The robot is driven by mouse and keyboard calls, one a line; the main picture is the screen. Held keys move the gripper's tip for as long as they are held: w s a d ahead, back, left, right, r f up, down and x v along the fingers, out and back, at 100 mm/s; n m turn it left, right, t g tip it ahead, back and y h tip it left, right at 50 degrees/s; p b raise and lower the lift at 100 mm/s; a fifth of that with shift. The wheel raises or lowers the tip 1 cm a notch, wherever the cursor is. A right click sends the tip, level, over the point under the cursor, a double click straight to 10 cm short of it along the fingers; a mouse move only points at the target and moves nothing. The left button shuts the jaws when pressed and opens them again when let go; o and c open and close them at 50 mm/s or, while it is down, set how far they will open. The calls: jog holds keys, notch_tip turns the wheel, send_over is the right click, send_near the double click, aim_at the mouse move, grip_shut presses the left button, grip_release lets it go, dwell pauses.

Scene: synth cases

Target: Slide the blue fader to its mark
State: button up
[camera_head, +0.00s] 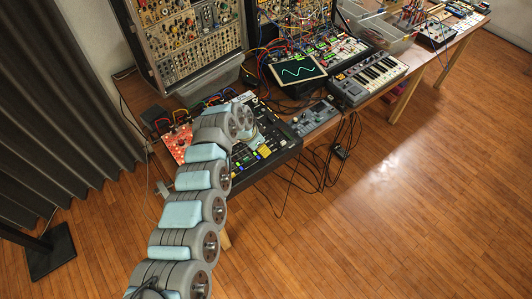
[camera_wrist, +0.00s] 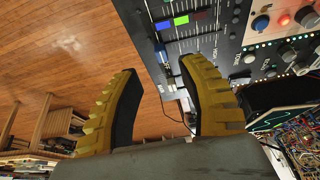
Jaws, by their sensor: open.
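The black control panel (camera_head: 262,150) lies on the table's front edge, with my arm over its left part. In the wrist view, a blue cap (camera_wrist: 163,24) sits on the panel (camera_wrist: 220,45) beside a green cap (camera_wrist: 181,20) and a red cap (camera_wrist: 201,14). It looks like the blue fader; I cannot make out its mark. My gripper (camera_wrist: 158,67) is open, its two yellow fingers apart with nothing held. The blue cap is beyond the fingertips, apart from them. A smaller blue piece (camera_wrist: 161,52) near the panel's edge shows between the fingertips; I cannot tell what it is.
A keyboard (camera_head: 368,78) and a waveform screen (camera_head: 297,71) stand farther off. Loose cables hang over the table's front.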

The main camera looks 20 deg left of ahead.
jog(key=shift+b+x, duration=0.85)
jog(key=shift+x, duration=2.2)
